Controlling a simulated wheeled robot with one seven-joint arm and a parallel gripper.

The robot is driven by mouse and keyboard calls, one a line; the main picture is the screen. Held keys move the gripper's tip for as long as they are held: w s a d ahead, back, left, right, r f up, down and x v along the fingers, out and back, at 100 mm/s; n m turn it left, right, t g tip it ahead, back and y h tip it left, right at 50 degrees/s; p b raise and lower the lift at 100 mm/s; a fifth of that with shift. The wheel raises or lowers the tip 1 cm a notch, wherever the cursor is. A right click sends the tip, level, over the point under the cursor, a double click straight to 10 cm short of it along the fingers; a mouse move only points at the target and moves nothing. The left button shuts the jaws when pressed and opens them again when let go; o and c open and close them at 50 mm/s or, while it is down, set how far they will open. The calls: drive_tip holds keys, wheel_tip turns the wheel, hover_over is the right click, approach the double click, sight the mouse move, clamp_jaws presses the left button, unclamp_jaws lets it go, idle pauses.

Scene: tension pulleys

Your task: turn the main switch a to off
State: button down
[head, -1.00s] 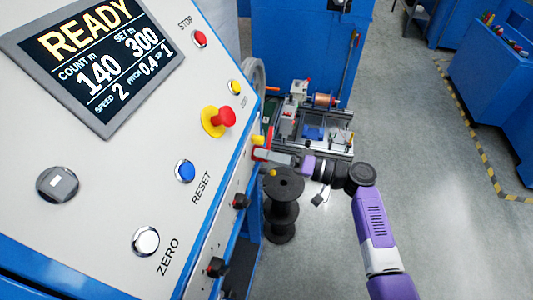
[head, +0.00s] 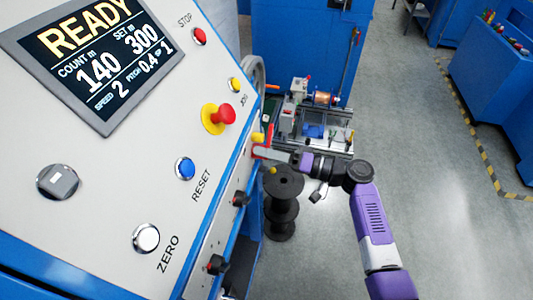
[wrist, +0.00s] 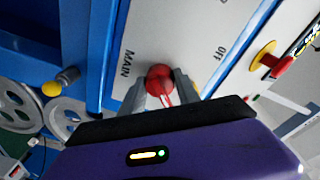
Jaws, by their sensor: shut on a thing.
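The main switch is a red knob (wrist: 160,82) on a pale panel, with the word MAIN to its left and OFF to its upper right in the wrist view. My gripper (wrist: 161,92) is shut on the red knob, with one grey finger on each side of it. A pale line shows on the knob between the fingers. In the head view my gripper (head: 268,152) reaches the right side of the console, where the red of the switch is mostly hidden behind the fingers.
The console's sloping face carries a screen (head: 95,58), a red mushroom button (head: 223,115) on yellow and several push buttons. A black spool stack (head: 281,205) stands below my gripper. Grey floor (head: 445,220) is open to the right.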

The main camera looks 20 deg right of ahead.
drive_tip(key=shift+f+b, duration=0.25)
drive_tip(key=shift+b, duration=0.35)
drive_tip(key=shift+f+n+b, duration=0.15)
drive_tip(key=shift+n+b, duration=0.45)
drive_tip(key=shift+b, duration=0.65)
drive_tip(key=n+b, duration=0.2)
drive_tip(key=b, duration=0.3)
drive_tip(key=shift+f, duration=0.2)
drive_tip(key=n+b, duration=0.6)
drive_tip(key=b, duration=0.9)
drive_tip(key=shift+w+f+n+y, duration=0.1)
drive_tip(key=shift+n+y, duration=0.3)
drive_tip(key=n+b, duration=0.5)
drive_tip(key=b, duration=0.6)
drive_tip(key=shift+d+n+y, duration=0.15)
drive_tip(key=shift+n+y, duration=0.15)
drive_tip(key=n+b, duration=0.1)
drive_tip(key=b, duration=0.1)
drive_tip(key=n+b, duration=0.1)
drive_tip(key=b, duration=0.1)
drive_tip(key=shift+w+r+n+g, duration=0.1)
drive_tip(key=shift+r+n+g, duration=0.2)
drive_tip(key=shift+n, duration=0.1)
drive_tip(key=shift+r+n+b, duration=0.15)
drive_tip(key=shift+n+b, duration=0.25)
drive_tip(key=c, duration=0.9)
unclamp_jaws()
